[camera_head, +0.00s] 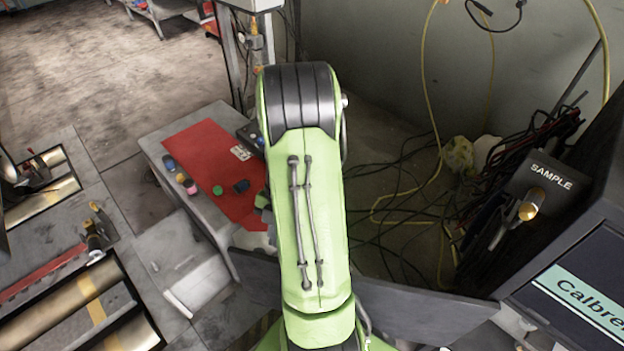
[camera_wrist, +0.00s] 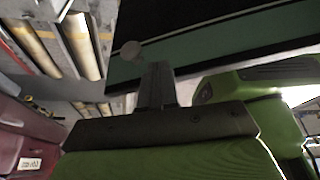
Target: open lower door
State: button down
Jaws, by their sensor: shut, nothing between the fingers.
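In the wrist view my gripper (camera_wrist: 157,80) is shut, its grey fingers together and empty. A dark panel with a teal band (camera_wrist: 225,45) lies just beyond the fingertips, and a pale round knob (camera_wrist: 131,50) shows beside the tips, near the panel's edge. I cannot tell whether the fingers touch either one, or whether this panel is the lower door. In the head view my green arm hides the gripper. A flat dark grey panel (camera_head: 420,312) shows low behind the arm; I cannot tell if it is a door.
A dark cabinet with a screen (camera_head: 585,285) and a SAMPLE box (camera_head: 545,185) stands at the right. A grey table with a red mat (camera_head: 205,150) is left of my arm. Metal rollers (camera_head: 95,305) lie at lower left. Loose cables (camera_head: 400,220) cover the floor behind.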

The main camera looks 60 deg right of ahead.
jog(key=p+v, duration=0.5)
jog(key=v, duration=1)
jog(key=shift+r, duration=0.25)
jog(key=shift+d, duration=0.15)
